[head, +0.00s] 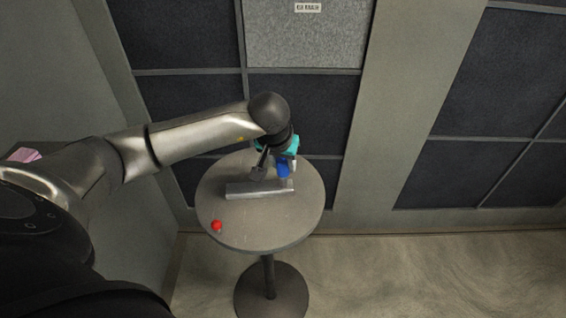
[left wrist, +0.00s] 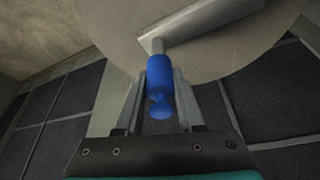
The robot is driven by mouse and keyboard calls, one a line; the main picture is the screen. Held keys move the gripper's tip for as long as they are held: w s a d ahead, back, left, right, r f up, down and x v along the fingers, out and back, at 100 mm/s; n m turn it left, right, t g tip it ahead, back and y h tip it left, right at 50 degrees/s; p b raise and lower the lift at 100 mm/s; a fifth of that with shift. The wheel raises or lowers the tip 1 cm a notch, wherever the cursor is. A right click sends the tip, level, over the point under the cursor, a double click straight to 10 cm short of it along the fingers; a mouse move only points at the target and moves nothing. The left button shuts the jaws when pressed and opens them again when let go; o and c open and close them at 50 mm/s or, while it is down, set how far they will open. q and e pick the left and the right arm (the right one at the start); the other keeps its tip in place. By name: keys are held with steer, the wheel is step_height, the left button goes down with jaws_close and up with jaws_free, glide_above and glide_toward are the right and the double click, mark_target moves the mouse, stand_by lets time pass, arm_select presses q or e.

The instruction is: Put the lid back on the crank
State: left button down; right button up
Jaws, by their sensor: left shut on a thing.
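A grey bar (head: 250,190), which looks like the crank's arm, lies on the round table. It also shows in the left wrist view (left wrist: 200,30). A blue knobbed piece (head: 283,169) is at the bar's right end. In the left wrist view the blue piece (left wrist: 160,88) is between the fingers, its far end at the end of the bar; I cannot tell whether they are joined. My left gripper (left wrist: 159,92) is shut on the blue piece. A small red piece (head: 216,225) lies near the table's front left edge. I cannot tell which piece is the lid. My right gripper is out of view.
The round grey table (head: 265,232) stands on a single post with a round base (head: 270,295). Its front and right parts are clear. A wall of dark panels (head: 300,100) is close behind it. A pink object (head: 24,155) is at the far left.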

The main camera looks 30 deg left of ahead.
arm_select(q)
steer(key=shift+f+b, duration=0.2)
steer(key=shift+b, duration=0.35)
stand_by(1.2)
steer(key=shift+c, duration=2.2)
jaws_free()
steer(key=shift+o, duration=0.3)
steer(key=o, duration=0.4)
steer(key=shift+r+p, duration=2.25)
steer(key=shift+r, duration=1.3)
steer(key=shift+c, duration=0.3)
